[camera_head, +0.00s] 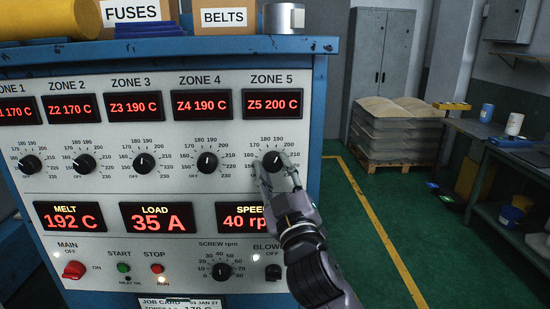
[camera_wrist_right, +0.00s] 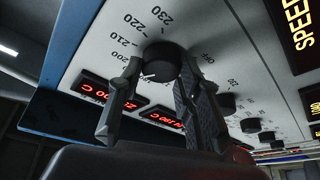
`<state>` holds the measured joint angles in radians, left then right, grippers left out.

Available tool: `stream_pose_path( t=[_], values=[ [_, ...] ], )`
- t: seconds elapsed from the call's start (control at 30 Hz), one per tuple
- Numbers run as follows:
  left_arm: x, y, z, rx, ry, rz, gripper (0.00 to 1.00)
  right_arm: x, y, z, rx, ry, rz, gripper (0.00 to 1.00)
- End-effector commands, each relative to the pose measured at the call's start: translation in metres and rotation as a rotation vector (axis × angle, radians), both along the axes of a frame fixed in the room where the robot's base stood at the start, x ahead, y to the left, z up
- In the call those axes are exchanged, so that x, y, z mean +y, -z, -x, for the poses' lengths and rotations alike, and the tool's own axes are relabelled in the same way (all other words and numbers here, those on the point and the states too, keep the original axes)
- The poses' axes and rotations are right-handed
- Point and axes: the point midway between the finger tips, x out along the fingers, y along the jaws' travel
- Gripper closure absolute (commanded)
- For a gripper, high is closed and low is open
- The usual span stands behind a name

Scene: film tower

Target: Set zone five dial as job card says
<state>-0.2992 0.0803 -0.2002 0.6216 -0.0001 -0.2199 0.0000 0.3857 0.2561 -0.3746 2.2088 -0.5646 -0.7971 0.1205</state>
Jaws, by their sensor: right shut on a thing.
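The zone five dial (camera_head: 271,161) is a black round knob on the machine's white panel, under a display (camera_head: 272,103) reading "Z5 200 C". My right gripper (camera_head: 277,178) reaches up to it from below and is shut on it. In the right wrist view, the fingers (camera_wrist_right: 160,75) stand on either side of the knob (camera_wrist_right: 163,60), and a small white mark shows on its edge toward the 200 side. The job card (camera_head: 180,302) is cut off at the bottom; its heading and part of a line with 170 C show. My left gripper is not in view.
Similar knobs for zones one to four (camera_head: 206,162) sit left of the dial, displays reading 170, 170, 190 and 190 C. Below are a speed display (camera_head: 243,216), a screw rpm knob (camera_head: 221,271) and a blower switch (camera_head: 273,272).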

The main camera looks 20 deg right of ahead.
Motion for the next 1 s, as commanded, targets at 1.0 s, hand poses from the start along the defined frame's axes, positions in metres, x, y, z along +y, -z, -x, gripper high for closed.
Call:
stream_pose_path(
  t=[1.0],
  values=[
    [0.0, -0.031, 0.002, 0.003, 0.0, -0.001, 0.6, 0.0, 0.0, 0.0, 0.052, -0.001, 0.178, 0.59]
  ],
)
